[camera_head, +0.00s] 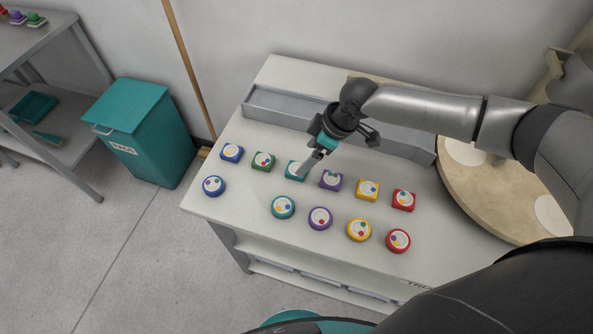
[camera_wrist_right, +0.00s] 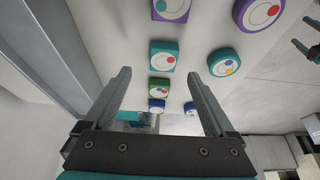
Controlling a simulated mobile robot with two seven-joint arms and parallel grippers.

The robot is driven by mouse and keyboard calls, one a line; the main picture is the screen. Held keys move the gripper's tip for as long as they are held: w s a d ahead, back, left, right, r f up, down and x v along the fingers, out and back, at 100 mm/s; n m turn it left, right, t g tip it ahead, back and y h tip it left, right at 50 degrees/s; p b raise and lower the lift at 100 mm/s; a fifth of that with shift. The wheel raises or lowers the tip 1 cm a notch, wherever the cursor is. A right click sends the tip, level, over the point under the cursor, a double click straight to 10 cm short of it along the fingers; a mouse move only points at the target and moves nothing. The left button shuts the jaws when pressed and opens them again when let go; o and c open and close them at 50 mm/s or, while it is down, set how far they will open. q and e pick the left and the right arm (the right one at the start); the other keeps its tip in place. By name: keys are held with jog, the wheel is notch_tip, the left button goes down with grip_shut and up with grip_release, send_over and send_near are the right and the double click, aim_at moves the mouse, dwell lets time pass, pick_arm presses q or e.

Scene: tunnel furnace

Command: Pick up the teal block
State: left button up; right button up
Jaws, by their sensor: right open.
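The teal block (camera_head: 293,170) is square with a white round face bearing coloured dots. It sits in the back row on the table, between a green and a purple block. My right gripper (camera_head: 317,158) is over the table, just right of the teal block, its fingers pointing down towards it and partly covering its right side. In the right wrist view the gripper (camera_wrist_right: 160,78) is open and empty, and the teal block (camera_wrist_right: 163,55) shows beyond and between the fingertips. A dark jaw-like shape (camera_wrist_right: 309,50) at that view's right edge may be my left gripper; its state is unclear.
A round teal piece (camera_head: 283,207) lies in front. The green block (camera_head: 263,161) and purple block (camera_head: 331,180) flank the teal block closely. A grey trough (camera_head: 285,107) runs behind; a round wooden board (camera_head: 460,190) is at right. A teal bin (camera_head: 140,130) stands left.

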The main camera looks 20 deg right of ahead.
aim_at(297, 168)
jog(key=shift+b+x, duration=0.5)
jog(key=shift+x, duration=2.5)
jog(key=shift+s+a, duration=0.15)
grip_shut()
